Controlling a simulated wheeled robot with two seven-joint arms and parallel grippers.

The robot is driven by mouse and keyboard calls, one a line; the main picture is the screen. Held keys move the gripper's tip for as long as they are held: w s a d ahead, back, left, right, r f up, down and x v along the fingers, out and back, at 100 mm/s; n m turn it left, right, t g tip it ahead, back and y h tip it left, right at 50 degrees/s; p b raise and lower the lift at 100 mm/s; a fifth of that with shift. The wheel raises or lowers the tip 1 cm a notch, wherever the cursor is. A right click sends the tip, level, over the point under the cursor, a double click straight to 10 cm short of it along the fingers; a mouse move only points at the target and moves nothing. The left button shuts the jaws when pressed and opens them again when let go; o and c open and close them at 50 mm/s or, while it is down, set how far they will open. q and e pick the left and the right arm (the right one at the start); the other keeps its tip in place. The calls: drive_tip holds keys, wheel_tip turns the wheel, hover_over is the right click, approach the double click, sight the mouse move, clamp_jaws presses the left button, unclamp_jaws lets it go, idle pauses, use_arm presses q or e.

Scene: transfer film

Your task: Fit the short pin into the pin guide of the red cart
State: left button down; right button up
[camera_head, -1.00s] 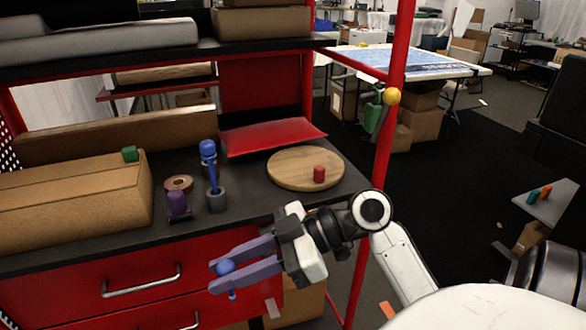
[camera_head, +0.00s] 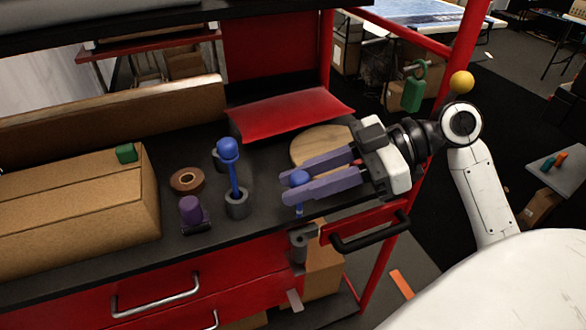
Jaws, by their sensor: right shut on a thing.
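My right gripper (camera_head: 289,183) is shut on the short pin (camera_head: 299,178), which has a blue ball head and a shaft pointing down. It holds the pin near the front right edge of the red cart's black top. A grey tubular part, which looks like the pin guide (camera_head: 302,240), sits below at the cart's front corner, beside a black handle (camera_head: 370,234). The pin's tip appears above and apart from it. A longer blue ball-headed pin (camera_head: 234,178) stands in a grey holder (camera_head: 237,205) on the cart top. My left gripper is not in view.
A purple piece (camera_head: 191,210), a brown ring (camera_head: 187,180) and a cardboard box (camera_head: 75,215) stand on the left of the top. A round wooden board (camera_head: 318,142) lies behind my gripper. A red post (camera_head: 463,45) rises close to my right arm.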

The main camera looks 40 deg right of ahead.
sight(303, 219)
drive_tip(key=shift+s, duration=0.2)
wheel_tip(303, 219, down, 2)
drive_tip(key=shift+f+b, duration=0.15)
drive_tip(key=shift+b, duration=0.85)
use_arm(q)
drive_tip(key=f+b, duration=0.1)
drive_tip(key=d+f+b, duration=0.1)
drive_tip(key=b, duration=0.1)
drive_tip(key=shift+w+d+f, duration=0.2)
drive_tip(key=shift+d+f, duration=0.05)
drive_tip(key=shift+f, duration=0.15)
use_arm(e)
wheel_tip(303, 219, down, 4)
drive_tip(key=shift+r, duration=0.2)
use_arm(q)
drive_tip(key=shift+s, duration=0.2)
